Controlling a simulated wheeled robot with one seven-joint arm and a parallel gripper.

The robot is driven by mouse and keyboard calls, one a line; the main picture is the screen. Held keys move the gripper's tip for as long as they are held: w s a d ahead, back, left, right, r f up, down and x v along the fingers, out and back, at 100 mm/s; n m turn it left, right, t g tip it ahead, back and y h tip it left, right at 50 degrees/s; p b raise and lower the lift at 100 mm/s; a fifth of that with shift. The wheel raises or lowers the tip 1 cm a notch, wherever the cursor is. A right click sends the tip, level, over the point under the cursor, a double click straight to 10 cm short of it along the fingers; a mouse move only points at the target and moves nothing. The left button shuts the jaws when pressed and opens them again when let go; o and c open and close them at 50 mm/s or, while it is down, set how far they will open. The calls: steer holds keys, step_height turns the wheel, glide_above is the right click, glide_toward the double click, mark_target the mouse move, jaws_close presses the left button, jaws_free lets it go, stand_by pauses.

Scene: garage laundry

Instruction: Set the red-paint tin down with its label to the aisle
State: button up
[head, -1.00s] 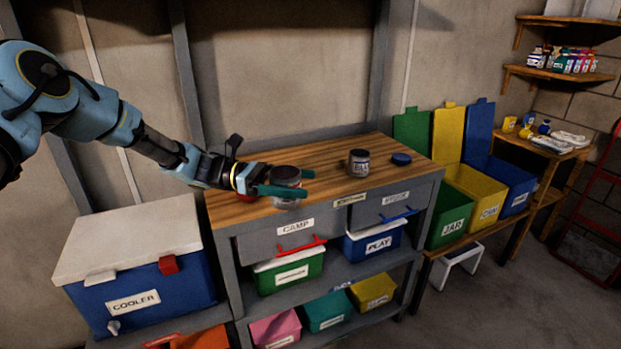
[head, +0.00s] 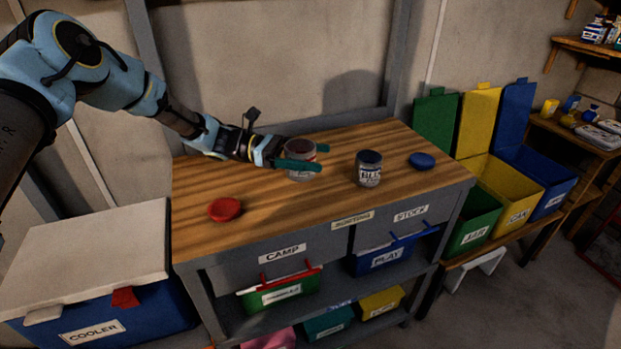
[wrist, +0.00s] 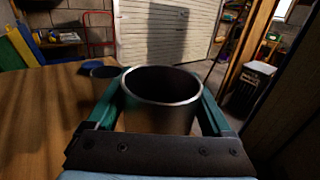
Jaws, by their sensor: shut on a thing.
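The red-paint tin (head: 301,173) is a grey, open-topped tin with a dark reddish inside, upright on or just above the bench top, towards the back. My gripper (head: 308,157) reaches in from the left and is shut on it, one green finger on each side. In the wrist view the tin's rim and dark inside (wrist: 160,112) fill the space between the fingers. A finger covers much of its near side. A little pale label shows, but I cannot read it or tell fully which way it faces.
A red lid (head: 225,209) lies at the bench's front left. The wooden bench top (head: 300,215) is clear in front. A cooler (head: 90,262) stands left.

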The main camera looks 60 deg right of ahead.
step_height(320, 180, down, 7)
steer(key=shift+r+p, duration=0.15)
steer(key=shift+p, duration=0.85)
steer(key=o, duration=1.3)
steer(key=b+v, duration=0.5)
steer(key=v, duration=0.5)
steer(key=shift+w+a+b, duration=0.1)
steer(key=shift+w+b, duration=0.1)
steer(key=shift+b, duration=0.15)
steer(key=shift+v, duration=0.8)
steer(key=shift+r, duration=0.1)
